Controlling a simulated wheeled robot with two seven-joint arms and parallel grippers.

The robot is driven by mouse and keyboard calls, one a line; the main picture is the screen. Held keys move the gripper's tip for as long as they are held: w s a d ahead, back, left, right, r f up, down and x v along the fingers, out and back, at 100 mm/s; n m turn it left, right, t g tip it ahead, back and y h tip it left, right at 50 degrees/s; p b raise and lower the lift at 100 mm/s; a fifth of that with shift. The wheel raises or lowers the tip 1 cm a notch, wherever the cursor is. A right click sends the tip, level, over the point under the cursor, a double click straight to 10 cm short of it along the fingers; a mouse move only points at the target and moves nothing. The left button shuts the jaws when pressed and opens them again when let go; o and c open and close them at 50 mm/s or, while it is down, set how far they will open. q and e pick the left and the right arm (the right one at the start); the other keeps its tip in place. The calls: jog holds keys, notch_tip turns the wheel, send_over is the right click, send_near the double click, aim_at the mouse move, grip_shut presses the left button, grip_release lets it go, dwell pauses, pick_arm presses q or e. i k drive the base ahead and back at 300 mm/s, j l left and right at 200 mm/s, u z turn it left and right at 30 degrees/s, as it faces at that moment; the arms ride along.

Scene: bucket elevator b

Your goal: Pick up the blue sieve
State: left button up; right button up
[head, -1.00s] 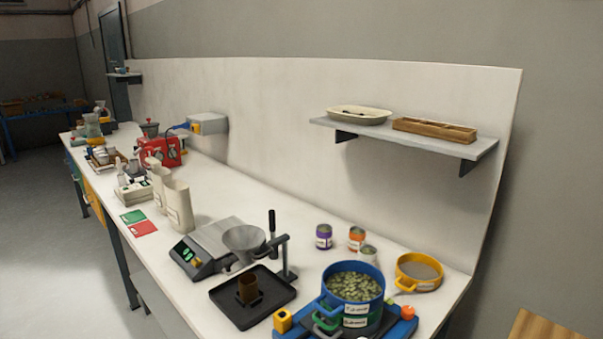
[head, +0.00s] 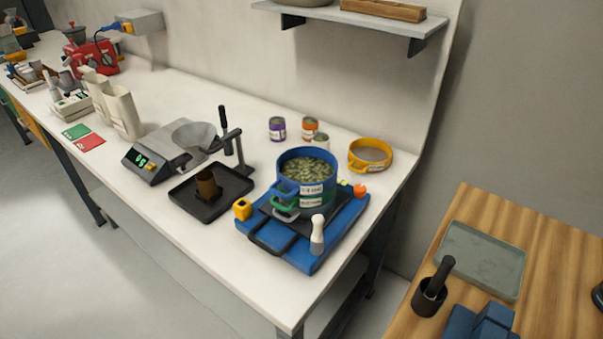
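The blue sieve (head: 289,158) is a round blue ring filled with green pellets or beans. It sits on top of a green sieve (head: 325,197), and both carry white labels. A blue handle-like lug sticks out at its front left, above a green one. The stack stands on a blue and black base (head: 318,250) near the right end of the white bench. Neither of my grippers shows in the head view.
A yellow sieve (head: 370,155) and several small cans (head: 277,128) stand behind the stack. A black tray (head: 185,203) with a brown cup, a funnel stand (head: 228,145) and a scale (head: 150,160) are to the left. A wooden table (head: 535,240) is at the lower right.

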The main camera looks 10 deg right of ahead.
aim_at(303, 171)
jog(key=k+j+z, duration=0.15)
jog(key=j+z, duration=0.25)
jog(key=k+j+z, duration=0.15)
jog(key=z, duration=0.2)
